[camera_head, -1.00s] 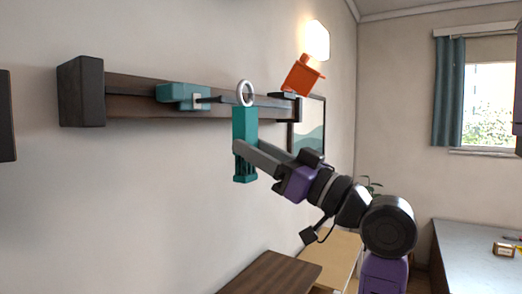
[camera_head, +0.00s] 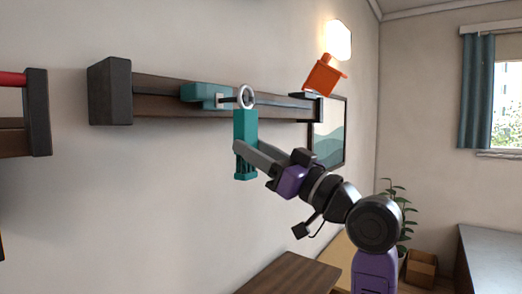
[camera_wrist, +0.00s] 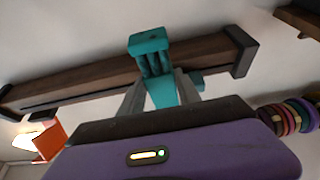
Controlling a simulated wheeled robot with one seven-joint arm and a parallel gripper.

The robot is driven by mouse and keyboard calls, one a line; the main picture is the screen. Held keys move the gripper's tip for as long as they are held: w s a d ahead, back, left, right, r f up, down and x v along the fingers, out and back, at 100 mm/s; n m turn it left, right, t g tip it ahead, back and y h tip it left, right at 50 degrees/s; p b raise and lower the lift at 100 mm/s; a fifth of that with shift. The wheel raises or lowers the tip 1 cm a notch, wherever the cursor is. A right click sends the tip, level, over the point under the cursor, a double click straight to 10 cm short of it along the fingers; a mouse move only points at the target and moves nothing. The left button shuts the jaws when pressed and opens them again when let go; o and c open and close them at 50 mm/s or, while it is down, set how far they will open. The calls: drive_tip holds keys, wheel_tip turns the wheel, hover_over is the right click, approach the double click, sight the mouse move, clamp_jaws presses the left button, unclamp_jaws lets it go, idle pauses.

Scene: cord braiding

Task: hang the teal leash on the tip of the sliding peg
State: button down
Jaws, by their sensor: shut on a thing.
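The teal leash (camera_head: 245,125) is an upright teal body with a pale metal ring (camera_head: 247,97) on top. My gripper (camera_head: 241,149) is shut on the leash body, below the ring. In the wrist view the leash (camera_wrist: 153,55) sits between my fingers (camera_wrist: 160,92). The sliding peg (camera_head: 203,95) is a teal block on the wall rail, with a short dark peg pointing right. The ring overlaps the peg's tip in the head view. I cannot tell whether the tip is inside the ring or behind it.
The dark wooden rail (camera_head: 165,104) runs along the wall between dark end blocks. Another rack (camera_head: 38,112) is at the left. A brown tabletop (camera_head: 290,274) lies below.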

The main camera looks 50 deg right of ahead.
drive_tip(key=shift+w+a, duration=0.1)
drive_tip(key=shift+w, duration=0.85)
drive_tip(key=shift+w+f+b, duration=0.4)
drive_tip(key=shift+w+b, duration=0.05)
drive_tip(key=shift+w, duration=0.2)
drive_tip(key=c, duration=0.8)
unclamp_jaws()
drive_tip(key=shift+o, duration=0.2)
drive_tip(key=b+v, duration=0.2)
drive_tip(key=v, duration=0.5)
drive_tip(key=shift+s+f+b, duration=0.2)
drive_tip(key=shift+s+b, duration=0.1)
drive_tip(key=shift+b, duration=0.05)
